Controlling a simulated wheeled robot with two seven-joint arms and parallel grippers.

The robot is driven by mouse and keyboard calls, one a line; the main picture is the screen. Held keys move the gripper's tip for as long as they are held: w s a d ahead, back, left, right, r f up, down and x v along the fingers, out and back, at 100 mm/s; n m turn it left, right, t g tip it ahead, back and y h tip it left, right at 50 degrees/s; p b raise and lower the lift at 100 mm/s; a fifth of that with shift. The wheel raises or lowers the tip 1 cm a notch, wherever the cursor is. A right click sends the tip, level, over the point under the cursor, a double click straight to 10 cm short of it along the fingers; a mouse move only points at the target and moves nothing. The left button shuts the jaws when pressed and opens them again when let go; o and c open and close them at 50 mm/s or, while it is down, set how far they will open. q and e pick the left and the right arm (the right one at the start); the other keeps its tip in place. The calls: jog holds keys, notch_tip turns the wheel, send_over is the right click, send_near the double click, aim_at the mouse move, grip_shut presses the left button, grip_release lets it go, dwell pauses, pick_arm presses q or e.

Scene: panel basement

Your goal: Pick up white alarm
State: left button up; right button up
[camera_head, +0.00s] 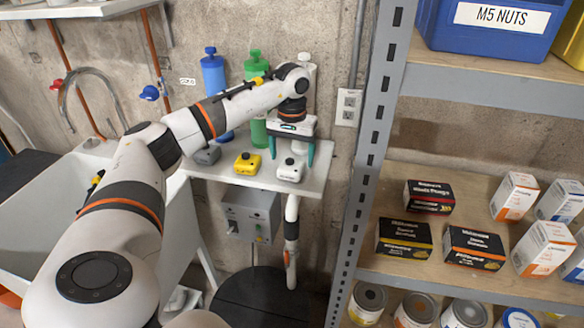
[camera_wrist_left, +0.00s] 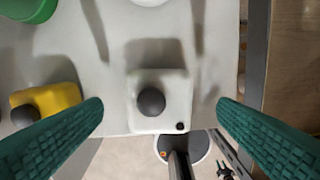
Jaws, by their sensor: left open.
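The white alarm (camera_head: 291,169) is a small white box with a dark round sensor on top. It sits near the front edge of a white shelf (camera_head: 225,169) in the head view. In the left wrist view the white alarm (camera_wrist_left: 160,100) lies between the two green fingers, with a gap on each side. My left gripper (camera_head: 291,150) is open and points down above it, and its fingers also show in the left wrist view (camera_wrist_left: 160,125).
A yellow alarm (camera_head: 247,164) and a grey one (camera_head: 207,154) sit to the left. Blue (camera_head: 213,75) and green (camera_head: 255,65) bottles stand behind. A metal rack (camera_head: 372,150) with boxes and cans rises on the right. A sink (camera_head: 60,200) is at left.

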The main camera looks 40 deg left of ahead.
aim_at(291, 162)
pick_arm(q)
jog(key=shift+s+f+p, duration=0.1)
jog(key=shift+f+p, duration=0.4)
jog(key=shift+f, duration=1.45)
jog(key=c, duration=1.1)
jog(key=shift+r, duration=0.15)
jog(key=shift+c, duration=0.2)
